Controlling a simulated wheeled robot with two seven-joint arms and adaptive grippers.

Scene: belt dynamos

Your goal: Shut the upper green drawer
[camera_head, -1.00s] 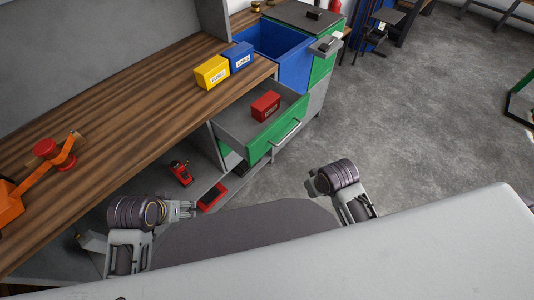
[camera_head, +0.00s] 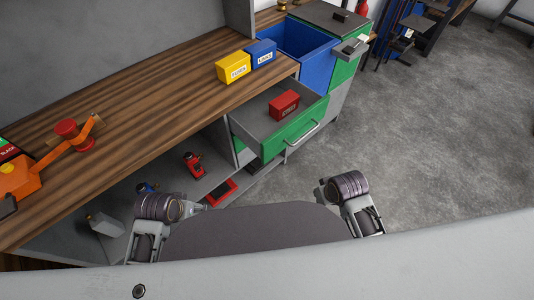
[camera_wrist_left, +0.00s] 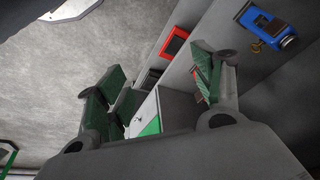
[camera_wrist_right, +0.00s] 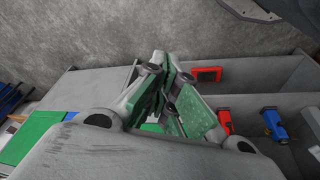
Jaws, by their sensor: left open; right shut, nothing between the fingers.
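The upper green drawer (camera_head: 296,133) stands pulled out from under the wooden worktop in the head view. A bar handle (camera_head: 303,134) runs along its green front, and a red box (camera_head: 284,104) sits inside. My left gripper (camera_head: 203,208) is below and left of the drawer, apart from it. Its fingers (camera_wrist_left: 165,95) are spread and empty in the left wrist view. My right gripper (camera_head: 322,192) is below the drawer front in the picture, apart from it. Its fingers (camera_wrist_right: 167,88) are together with nothing held in the right wrist view.
The worktop (camera_head: 130,110) bears a yellow box (camera_head: 233,68), a blue box (camera_head: 261,54) and an orange arm-like device (camera_head: 60,150). A blue open bin (camera_head: 300,45) is beyond. Red items (camera_head: 222,190) lie on the lower shelf. Grey floor (camera_head: 440,130) is clear at right.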

